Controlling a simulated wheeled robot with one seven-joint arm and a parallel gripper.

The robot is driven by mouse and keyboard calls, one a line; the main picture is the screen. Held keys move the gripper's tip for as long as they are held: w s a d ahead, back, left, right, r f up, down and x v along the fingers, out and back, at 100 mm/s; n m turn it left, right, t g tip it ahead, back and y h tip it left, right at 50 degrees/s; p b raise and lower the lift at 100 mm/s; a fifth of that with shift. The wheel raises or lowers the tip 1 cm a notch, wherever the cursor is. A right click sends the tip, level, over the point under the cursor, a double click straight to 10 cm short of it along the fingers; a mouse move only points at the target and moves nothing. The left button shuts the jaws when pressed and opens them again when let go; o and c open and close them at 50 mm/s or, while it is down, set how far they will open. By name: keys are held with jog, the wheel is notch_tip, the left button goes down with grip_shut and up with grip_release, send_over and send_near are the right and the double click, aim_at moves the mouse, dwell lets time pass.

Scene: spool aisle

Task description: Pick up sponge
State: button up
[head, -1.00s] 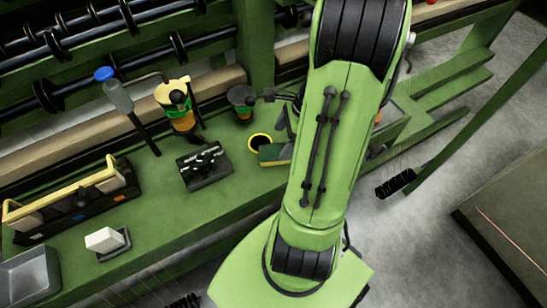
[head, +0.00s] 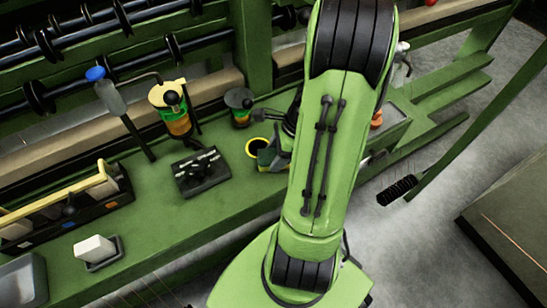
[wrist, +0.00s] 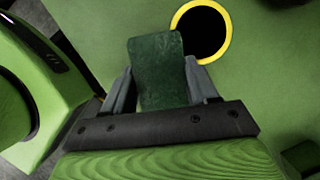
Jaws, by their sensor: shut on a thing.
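The sponge (wrist: 158,68), a block with a dark green face, sits between the two grey fingers of my gripper (wrist: 160,84) in the wrist view. The fingers press on its left and right sides. In the head view only part of the sponge (head: 268,159) shows, beside the yellow-rimmed dark hole in the green bench. My arm and gripper hide the rest of it. I cannot tell whether the sponge still touches the bench.
The yellow-rimmed hole (wrist: 201,32) is close beside the sponge. To the left on the bench (head: 150,215) stand a black block (head: 202,174), a yellow-topped spool holder (head: 174,108) and a white block (head: 94,248) on a small tray. A grey bin (head: 24,281) is at the lower left.

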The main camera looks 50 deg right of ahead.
aim_at(276, 155)
jog(key=shift+c, duration=0.5)
notch_tip(276, 155, up, 10)
jog(key=p, duration=0.5)
jog(key=o, duration=0.6)
jog(key=c, duration=0.4)
jog(key=shift+c, duration=0.2)
